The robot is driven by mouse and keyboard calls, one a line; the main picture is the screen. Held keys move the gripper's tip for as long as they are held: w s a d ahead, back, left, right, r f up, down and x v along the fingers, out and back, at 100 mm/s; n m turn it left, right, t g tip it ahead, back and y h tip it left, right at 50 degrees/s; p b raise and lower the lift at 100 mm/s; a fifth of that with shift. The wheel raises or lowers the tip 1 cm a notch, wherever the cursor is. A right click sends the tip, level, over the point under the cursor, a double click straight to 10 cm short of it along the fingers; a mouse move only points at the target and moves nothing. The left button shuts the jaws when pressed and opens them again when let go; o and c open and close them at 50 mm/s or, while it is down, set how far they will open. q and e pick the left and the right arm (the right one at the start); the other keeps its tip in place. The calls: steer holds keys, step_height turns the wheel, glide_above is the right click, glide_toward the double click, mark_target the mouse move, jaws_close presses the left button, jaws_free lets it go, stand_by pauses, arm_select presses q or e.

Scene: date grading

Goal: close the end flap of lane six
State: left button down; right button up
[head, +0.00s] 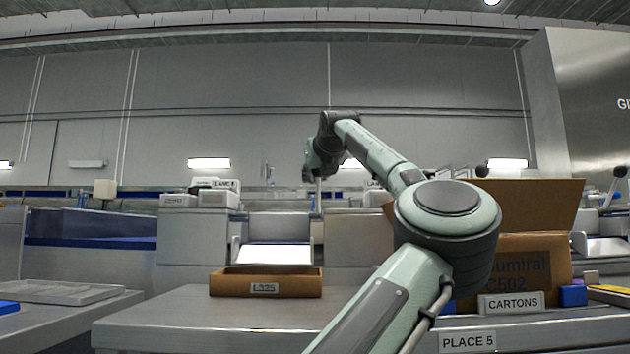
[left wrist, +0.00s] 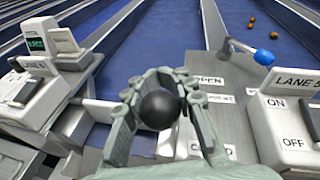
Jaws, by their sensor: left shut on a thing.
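In the left wrist view my left gripper (left wrist: 166,84) is shut on a black ball knob (left wrist: 160,110), its fingers around both sides. The lever below the knob is mostly hidden by the hand. A grey panel (left wrist: 230,125) beside it carries an OPEN label (left wrist: 209,81) and other labels too small to read surely. In the head view my left gripper (head: 313,172) is at the far machine row, above a thin upright rod (head: 318,197). A pale sloped panel (head: 275,253) shows below and left of it; I cannot tell whether it is lane six's flap.
A LANE 5 box (left wrist: 290,110) with ON and OFF and a blue-knobbed lever (left wrist: 264,57) stand right of the gripper. A tray marked L325 (head: 265,284) and a CARTONS box (head: 540,255) stand nearer.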

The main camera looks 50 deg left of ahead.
arm_select(q)
steer(key=shift+s+d+r, duration=0.1)
steer(key=shift+d+r, duration=0.05)
steer(key=shift+r, duration=0.3)
steer(key=c, duration=1.6)
jaws_free()
steer(key=shift+r, duration=0.1)
steer(key=shift+c, duration=0.2)
steer(key=shift+o, duration=1.1)
steer(key=shift+s+d+r, duration=0.1)
steer(key=shift+s+d, duration=0.05)
steer(key=shift+d, duration=0.05)
steer(key=shift+o, duration=0.8)
steer(key=shift+a+f, duration=0.1)
steer(key=shift+f, duration=0.2)
steer(key=v, duration=1.2)
